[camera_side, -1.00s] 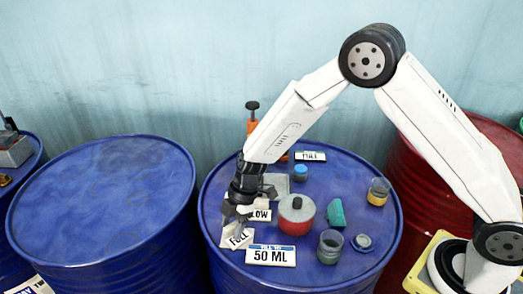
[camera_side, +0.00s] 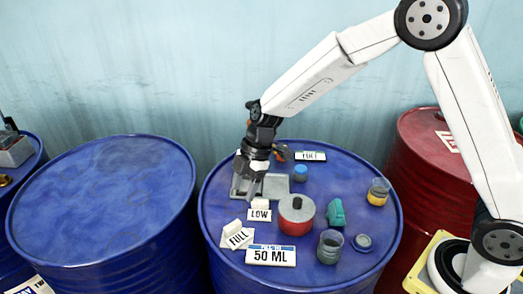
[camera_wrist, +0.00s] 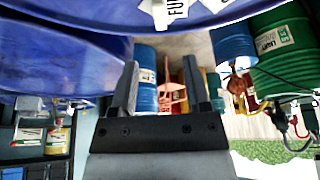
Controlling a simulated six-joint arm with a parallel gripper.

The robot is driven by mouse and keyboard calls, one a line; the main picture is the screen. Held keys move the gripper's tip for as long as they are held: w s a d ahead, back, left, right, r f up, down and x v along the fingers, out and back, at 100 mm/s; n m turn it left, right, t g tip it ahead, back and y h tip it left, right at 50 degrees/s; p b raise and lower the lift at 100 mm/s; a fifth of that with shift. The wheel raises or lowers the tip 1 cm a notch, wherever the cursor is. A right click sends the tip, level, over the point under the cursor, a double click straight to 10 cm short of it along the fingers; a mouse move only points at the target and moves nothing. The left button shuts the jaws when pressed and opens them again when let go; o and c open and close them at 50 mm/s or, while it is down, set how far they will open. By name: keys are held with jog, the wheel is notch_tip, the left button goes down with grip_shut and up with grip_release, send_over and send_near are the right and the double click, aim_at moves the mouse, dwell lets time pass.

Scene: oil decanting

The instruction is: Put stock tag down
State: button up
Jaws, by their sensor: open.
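The white FULL tag (camera_side: 237,236) sits on the blue drum top near its front left edge, with nothing holding it. Part of it also shows upside down at the top of the wrist view (camera_wrist: 172,8). A white LOW tag (camera_side: 259,214) stands behind it to the right. My gripper (camera_side: 250,188) is above the back left of the drum, in front of a grey tray (camera_side: 277,186) in the side view and apart from the FULL tag. In the wrist view my gripper (camera_wrist: 160,75) has its fingers apart with nothing between them.
A 50 ML sign (camera_side: 271,255) lies at the drum's front. A red pot (camera_side: 296,215), a teal block (camera_side: 336,212), a grey cup (camera_side: 330,246), a yellow-banded jar (camera_side: 378,191) and a blue cap (camera_side: 300,172) stand to the right. Another FULL plate (camera_side: 310,156) is at the back.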

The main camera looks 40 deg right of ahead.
jog(key=shift+d+r, duration=0.2)
jog(key=shift+r, duration=0.2)
jog(key=shift+s+d, duration=0.1)
dwell(0.3)
jog(key=s+d+m, duration=0.2)
jog(key=m, duration=0.1)
jog(key=s+d+m+h, duration=0.1)
jog(key=s+d+m, duration=0.1)
jog(key=d, duration=0.1)
jog(key=s+d+m+t+h, duration=0.1)
jog(key=s+d+m, duration=0.1)
jog(key=m, duration=0.1)
jog(key=shift+s+d+r+m, duration=0.3)
jog(key=shift+s+r, duration=0.05)
jog(key=s+d+m+t+h, duration=0.1)
jog(key=s+d+m+h, duration=0.1)
jog(key=s+d+m, duration=0.4)
jog(key=shift+s+f+m+t, duration=0.15)
jog(key=shift+s+m+t, duration=0.15)
jog(key=shift+s+m, duration=1.4)
jog(key=shift+w, duration=0.1)
